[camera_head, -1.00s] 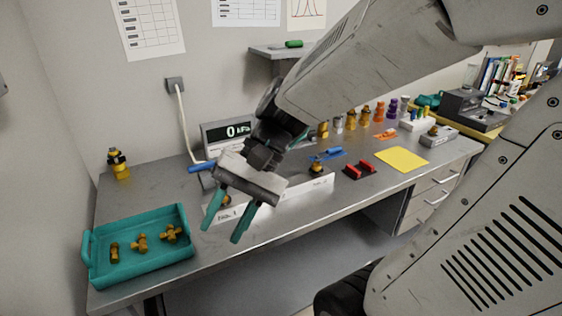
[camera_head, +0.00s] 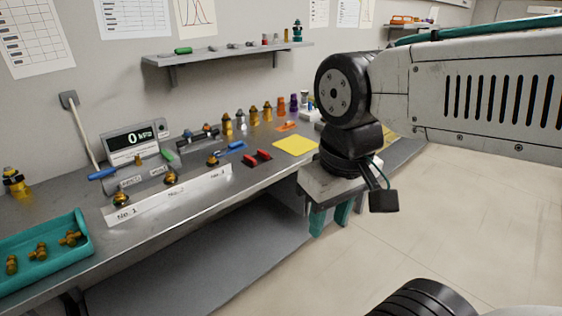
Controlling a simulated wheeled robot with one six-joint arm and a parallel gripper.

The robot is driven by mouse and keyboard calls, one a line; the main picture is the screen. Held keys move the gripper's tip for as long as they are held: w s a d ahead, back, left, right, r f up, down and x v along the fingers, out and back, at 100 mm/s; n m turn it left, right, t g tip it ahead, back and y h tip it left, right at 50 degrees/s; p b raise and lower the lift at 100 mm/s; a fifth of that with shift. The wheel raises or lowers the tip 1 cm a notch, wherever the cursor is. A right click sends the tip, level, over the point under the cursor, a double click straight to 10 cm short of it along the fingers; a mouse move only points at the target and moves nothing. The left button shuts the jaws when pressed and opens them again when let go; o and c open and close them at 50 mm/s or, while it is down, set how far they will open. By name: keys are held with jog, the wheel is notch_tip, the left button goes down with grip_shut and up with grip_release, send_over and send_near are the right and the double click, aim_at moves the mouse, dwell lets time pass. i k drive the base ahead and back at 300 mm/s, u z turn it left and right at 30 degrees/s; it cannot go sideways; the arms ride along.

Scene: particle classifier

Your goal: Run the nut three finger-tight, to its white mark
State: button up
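A white strip (camera_head: 150,200) along the bench front carries labels No. 1, No. 2 and a third too small to read surely. Brass fittings stand behind it, one near each label. The rightmost fitting (camera_head: 213,159) is by the third label; its nut and any white mark are too small to make out. The middle fitting (camera_head: 171,178) and the left fitting (camera_head: 121,199) stand upright. My gripper (camera_head: 330,224) hangs pointing down in front of the bench edge, right of the fittings and apart from them. Its teal fingers are spread with nothing between them.
A gauge (camera_head: 131,141) reading 0 stands behind the fittings. A teal tray (camera_head: 80,228) with brass parts is at the left. Red blocks (camera_head: 257,158), a yellow pad (camera_head: 296,146) and a blue tool (camera_head: 231,147) lie right. A shelf (camera_head: 225,54) overhangs the back.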

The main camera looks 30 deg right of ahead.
aim_at(212, 159)
jog(key=u, duration=1.35)
jog(key=k, duration=0.1)
jog(key=z, duration=2.75)
jog(key=i, duration=1.5)
jog(key=u, duration=0.8)
jog(key=i, duration=0.8)
jog(key=u, duration=0.85)
